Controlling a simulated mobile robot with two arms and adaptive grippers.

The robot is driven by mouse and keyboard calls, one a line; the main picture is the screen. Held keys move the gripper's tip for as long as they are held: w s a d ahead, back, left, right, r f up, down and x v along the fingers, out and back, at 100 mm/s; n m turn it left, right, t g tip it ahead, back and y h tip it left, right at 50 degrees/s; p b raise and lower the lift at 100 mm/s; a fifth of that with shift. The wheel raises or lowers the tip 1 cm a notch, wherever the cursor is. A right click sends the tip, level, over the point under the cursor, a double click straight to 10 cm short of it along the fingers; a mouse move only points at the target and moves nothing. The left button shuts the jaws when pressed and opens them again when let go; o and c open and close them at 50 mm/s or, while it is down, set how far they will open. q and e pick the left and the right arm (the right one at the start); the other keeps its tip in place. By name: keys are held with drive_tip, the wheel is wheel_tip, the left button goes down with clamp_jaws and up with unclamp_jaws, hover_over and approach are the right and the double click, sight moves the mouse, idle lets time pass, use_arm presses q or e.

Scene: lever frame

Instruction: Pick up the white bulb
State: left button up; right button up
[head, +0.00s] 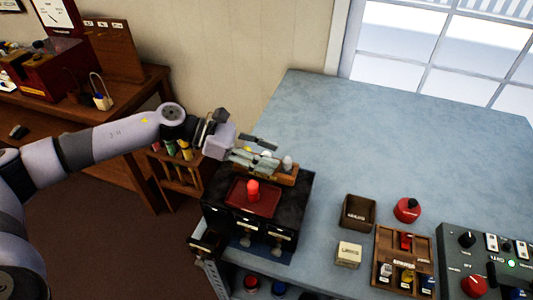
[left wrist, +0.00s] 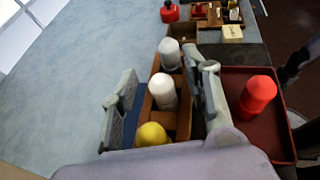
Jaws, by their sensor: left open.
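The white bulb (left wrist: 163,91) stands upright in a wooden rack (left wrist: 184,122), in the middle of a row. A grey bulb (left wrist: 170,53) is beyond it and a yellow bulb (left wrist: 152,133) is nearer my wrist. My left gripper (left wrist: 168,74) is open, with one finger on each side of the row and gaps between the fingers and the white bulb. In the head view my left gripper (head: 259,150) is over the rack (head: 284,176) and largely hides the white bulb. The grey bulb (head: 287,163) shows at the rack's right end. My right gripper is not in view.
A red bulb (head: 253,190) stands on a red tray (head: 240,204) in front of the rack, on a black cabinet. To the right are an open box (head: 358,212), a red round object (head: 407,210) and a control panel (head: 485,262). The blue tabletop behind is clear.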

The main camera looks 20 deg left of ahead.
use_arm(q)
drive_tip(key=shift+d+f, duration=0.1)
clamp_jaws()
idle(0.5)
